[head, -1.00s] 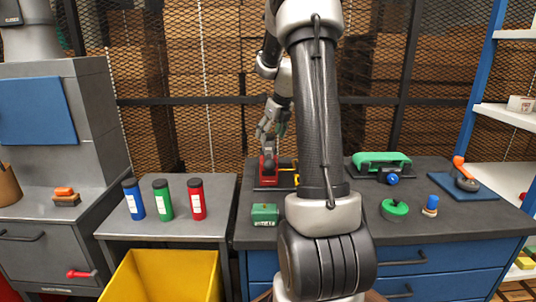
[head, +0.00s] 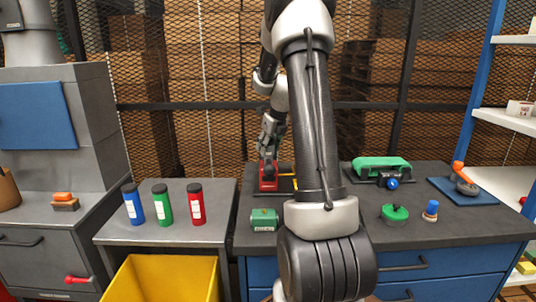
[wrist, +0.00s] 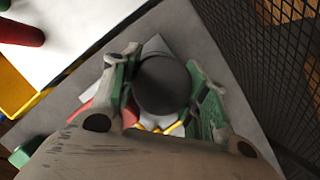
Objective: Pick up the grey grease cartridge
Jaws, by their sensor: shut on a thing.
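In the wrist view, the grey grease cartridge (wrist: 163,84) shows as a round dark grey end between the green-padded fingers of my gripper (wrist: 163,90). The fingers press on it from both sides. Its lower body is mostly hidden. In the head view, my gripper (head: 270,150) is at the back left of the dark workbench, just above a red fixture (head: 268,178). I cannot make out the cartridge clearly there, nor tell whether it still touches the fixture.
Blue (head: 133,205), green (head: 163,205) and red (head: 196,205) cartridges stand on the left side table. A green box (head: 264,220) sits at the workbench front. A green-topped device (head: 381,168) is at right. A mesh fence (head: 225,130) stands close behind.

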